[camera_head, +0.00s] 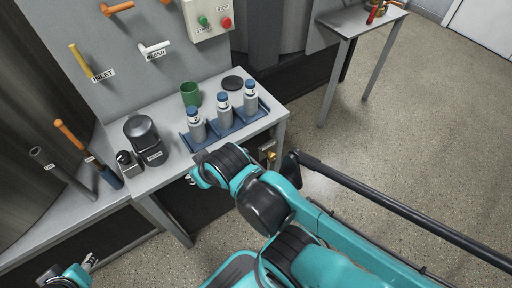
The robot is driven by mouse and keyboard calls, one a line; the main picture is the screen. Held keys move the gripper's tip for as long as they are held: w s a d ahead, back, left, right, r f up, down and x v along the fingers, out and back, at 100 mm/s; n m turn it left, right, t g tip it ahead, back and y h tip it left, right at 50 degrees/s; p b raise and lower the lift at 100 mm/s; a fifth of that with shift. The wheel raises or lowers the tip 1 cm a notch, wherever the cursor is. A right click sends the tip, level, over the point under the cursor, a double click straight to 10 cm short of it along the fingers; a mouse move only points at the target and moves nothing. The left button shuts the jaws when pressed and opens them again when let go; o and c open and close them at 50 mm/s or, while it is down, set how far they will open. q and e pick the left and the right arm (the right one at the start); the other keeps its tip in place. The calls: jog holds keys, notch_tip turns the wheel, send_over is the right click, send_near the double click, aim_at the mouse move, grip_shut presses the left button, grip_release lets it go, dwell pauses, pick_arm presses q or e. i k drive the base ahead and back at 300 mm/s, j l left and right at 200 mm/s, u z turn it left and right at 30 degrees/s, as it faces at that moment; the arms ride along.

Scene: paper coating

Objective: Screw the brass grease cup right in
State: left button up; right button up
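The brass grease cup (271,155) shows as a small brass-coloured piece low at the right front of the grey bench, beside my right arm. How deep it sits cannot be made out. My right arm reaches in from the lower right, and its gripper (191,179) is at the bench's front edge, left of the brass piece and apart from it. Its fingers are mostly hidden behind the wrist. My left gripper (90,262) is at the lower left, over the floor and far from the cup. Its fingers are too small to read.
On the bench (158,106) stand a blue tray (238,130) with 3 blue-capped bottles, a green cup (190,93), a black disc (232,83) and a dark-lidded container (143,133). A long black bar (400,208) crosses at right. Floor is open at right.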

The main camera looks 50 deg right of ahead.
aim_at(271, 156)
jog(key=k+l+u, duration=0.1)
jog(key=l+u, duration=0.25)
jog(key=u, duration=0.15)
jog(key=k+l+u, duration=0.15)
jog(key=l+u, duration=0.15)
jog(key=u, duration=0.15)
jog(key=k+l+u, duration=0.2)
jog(key=u, duration=0.3)
jog(key=k+l+u, duration=0.15)
jog(key=u, duration=0.35)
jog(key=k+u, duration=0.35)
jog(key=u, duration=0.15)
jog(key=k+l+u, duration=0.2)
jog(key=k, duration=0.3)
jog(key=k+l+u, duration=0.2)
jog(key=k, duration=0.3)
jog(key=k+l+u, duration=0.15)
jog(key=k, duration=0.4)
jog(key=k+l+z, duration=0.1)
jog(key=k+l, duration=0.15)
jog(key=k+l+z, duration=0.1)
jog(key=l, duration=0.35)
jog(key=k+l+z, duration=0.1)
jog(key=k+l, duration=0.45)
jog(key=l, duration=0.2)
jog(key=z, duration=0.05)
